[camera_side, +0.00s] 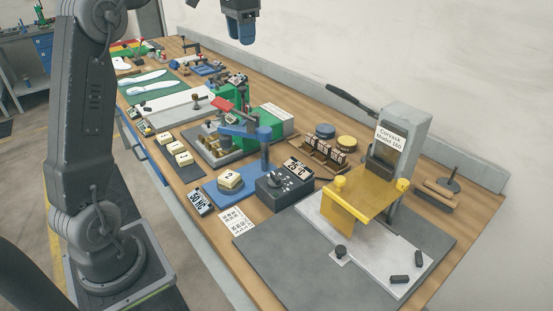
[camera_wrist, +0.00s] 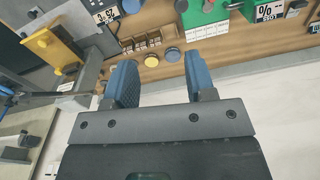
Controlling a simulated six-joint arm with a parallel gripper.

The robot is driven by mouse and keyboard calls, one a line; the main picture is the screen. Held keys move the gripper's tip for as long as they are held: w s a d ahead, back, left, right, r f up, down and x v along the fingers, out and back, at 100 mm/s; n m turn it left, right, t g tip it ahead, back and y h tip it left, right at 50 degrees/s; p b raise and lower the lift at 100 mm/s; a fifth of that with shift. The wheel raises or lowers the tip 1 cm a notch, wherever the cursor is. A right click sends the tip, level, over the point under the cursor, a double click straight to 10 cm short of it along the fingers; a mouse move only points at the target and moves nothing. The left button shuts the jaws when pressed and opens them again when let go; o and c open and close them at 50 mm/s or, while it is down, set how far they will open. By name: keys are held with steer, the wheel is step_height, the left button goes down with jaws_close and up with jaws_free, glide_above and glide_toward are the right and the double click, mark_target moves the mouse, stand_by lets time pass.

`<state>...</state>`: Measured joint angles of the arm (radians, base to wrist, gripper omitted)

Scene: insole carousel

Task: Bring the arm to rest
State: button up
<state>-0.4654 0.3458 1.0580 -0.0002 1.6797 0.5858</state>
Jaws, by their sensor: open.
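My gripper (camera_side: 241,30) hangs high at the top of the side view, above the back edge of the bench and well clear of everything on it. In the wrist view my gripper (camera_wrist: 160,84) shows two blue fingers spread wide apart with nothing between them. The task names no object apart from my arm.
A wooden bench (camera_side: 455,255) runs across the side view. A grey press (camera_side: 407,125) with a yellow plate (camera_side: 372,197) stands at its right. A blue clamp (camera_side: 248,133), a control box (camera_side: 284,187) and green fixtures (camera_side: 262,125) fill the middle. The air around my gripper is free.

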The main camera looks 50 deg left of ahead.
steer(key=s+d+f+t, duration=0.3)
steer(key=s+d, duration=0.8)
steer(key=d, duration=0.3)
steer(key=s+d+f+t, duration=0.1)
steer(key=s+d+f, duration=0.2)
steer(key=s+f, duration=0.2)
steer(key=s+d+f+n+t, duration=0.1)
steer(key=s+d+f, duration=0.3)
steer(key=s+f, duration=0.1)
steer(key=shift+s, duration=0.8)
